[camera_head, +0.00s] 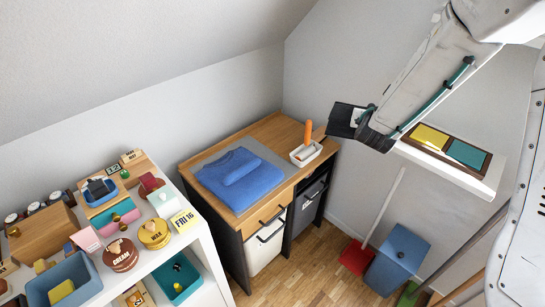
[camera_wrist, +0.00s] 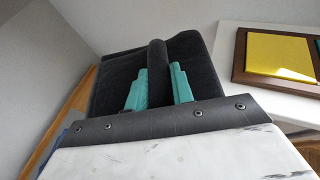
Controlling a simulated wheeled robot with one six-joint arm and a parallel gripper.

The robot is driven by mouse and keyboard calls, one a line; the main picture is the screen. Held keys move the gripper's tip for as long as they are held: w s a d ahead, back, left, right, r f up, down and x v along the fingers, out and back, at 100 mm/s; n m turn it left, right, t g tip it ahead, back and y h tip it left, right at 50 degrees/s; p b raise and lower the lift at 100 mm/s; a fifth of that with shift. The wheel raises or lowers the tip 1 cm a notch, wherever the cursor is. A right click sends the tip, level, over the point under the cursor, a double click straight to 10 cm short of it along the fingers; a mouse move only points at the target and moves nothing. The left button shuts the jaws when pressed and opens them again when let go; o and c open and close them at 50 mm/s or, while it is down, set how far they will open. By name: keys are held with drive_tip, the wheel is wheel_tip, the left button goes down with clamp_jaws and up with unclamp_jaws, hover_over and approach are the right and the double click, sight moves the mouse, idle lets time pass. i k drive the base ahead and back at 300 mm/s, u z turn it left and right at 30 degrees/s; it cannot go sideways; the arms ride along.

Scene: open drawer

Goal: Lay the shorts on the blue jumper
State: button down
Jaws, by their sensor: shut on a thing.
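The blue jumper (camera_head: 238,184) lies folded on a grey mat (camera_head: 270,154) on the wooden top of a low cabinet. My gripper (camera_head: 364,118) is raised, right of the cabinet top and beside the wall shelf in the head view. It is shut on the shorts (camera_head: 343,119), a dark, near-black folded cloth. In the wrist view the teal fingers (camera_wrist: 158,84) pinch a raised fold of the shorts (camera_wrist: 195,60). The shorts are held in the air, apart from the jumper. Part of them is hidden behind the gripper.
A white tray (camera_head: 306,155) with an orange-handled brush stands at the cabinet top's right end. The wall shelf (camera_head: 485,184) bears a brown tray with yellow and teal cloths. A cluttered white shelf unit (camera_head: 200,233) is at left. A blue bin (camera_head: 397,262) stands on the floor.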

sight(230, 162)
drive_tip(key=z, duration=0.5)
drive_tip(key=k, duration=1.55)
drive_tip(key=u, duration=0.85)
drive_tip(key=i, duration=1.5)
